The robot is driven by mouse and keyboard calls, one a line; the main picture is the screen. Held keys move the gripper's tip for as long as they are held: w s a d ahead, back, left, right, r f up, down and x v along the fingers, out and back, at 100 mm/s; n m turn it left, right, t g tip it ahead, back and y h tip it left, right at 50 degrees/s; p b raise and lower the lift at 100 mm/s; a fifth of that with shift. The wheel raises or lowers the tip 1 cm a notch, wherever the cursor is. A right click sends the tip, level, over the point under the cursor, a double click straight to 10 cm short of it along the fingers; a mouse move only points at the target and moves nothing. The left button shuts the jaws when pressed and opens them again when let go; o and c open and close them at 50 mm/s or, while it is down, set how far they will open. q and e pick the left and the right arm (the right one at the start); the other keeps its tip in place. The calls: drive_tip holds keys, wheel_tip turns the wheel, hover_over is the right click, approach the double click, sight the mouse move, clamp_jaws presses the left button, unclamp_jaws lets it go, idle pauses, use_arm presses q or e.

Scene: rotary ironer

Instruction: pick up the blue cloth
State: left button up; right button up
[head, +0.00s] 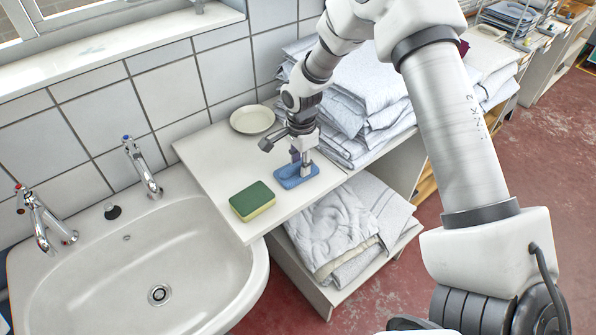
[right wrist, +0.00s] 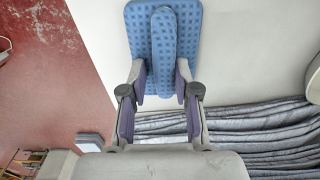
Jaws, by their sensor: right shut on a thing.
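The blue cloth (head: 297,175) lies on the white shelf top (head: 225,158) beside the sink. My right gripper (head: 300,168) points down onto it. In the right wrist view the blue cloth (right wrist: 163,50) has a dotted texture and a raised fold down its middle. The fingers of my right gripper (right wrist: 161,85) are on either side of that fold and shut on it. The cloth's flat part still appears to rest on the shelf top. My left gripper is not in view.
A green and yellow sponge (head: 252,200) lies left of the cloth, near the sink (head: 190,255). A pale round dish (head: 252,119) stands behind. Stacks of folded linen (head: 365,85) stand close on the right, and more folded linen (head: 345,225) lies on the shelf below.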

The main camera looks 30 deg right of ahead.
drive_tip(key=shift+s+f, duration=0.25)
drive_tip(key=shift+f, duration=0.05)
drive_tip(key=shift+w+r, duration=0.2)
drive_tip(key=shift+r, duration=0.2)
clamp_jaws()
wheel_tip(320, 180, up, 2)
drive_tip(key=shift+w+d+r+b, duration=0.1)
drive_tip(key=shift+r+b, duration=0.15)
drive_tip(key=shift+b, duration=0.4)
drive_tip(key=s+a+r+b, duration=0.1)
drive_tip(key=s+a+b, duration=0.2)
drive_tip(key=s+a, duration=0.6)
drive_tip(key=s, duration=0.4)
drive_tip(key=shift+a+r, duration=0.15)
drive_tip(key=shift+r, duration=0.25)
drive_tip(key=shift+o, duration=1.4)
unclamp_jaws()
drive_tip(key=shift+s, duration=0.1)
clamp_jaws()
drive_tip(key=shift+s, duration=0.1)
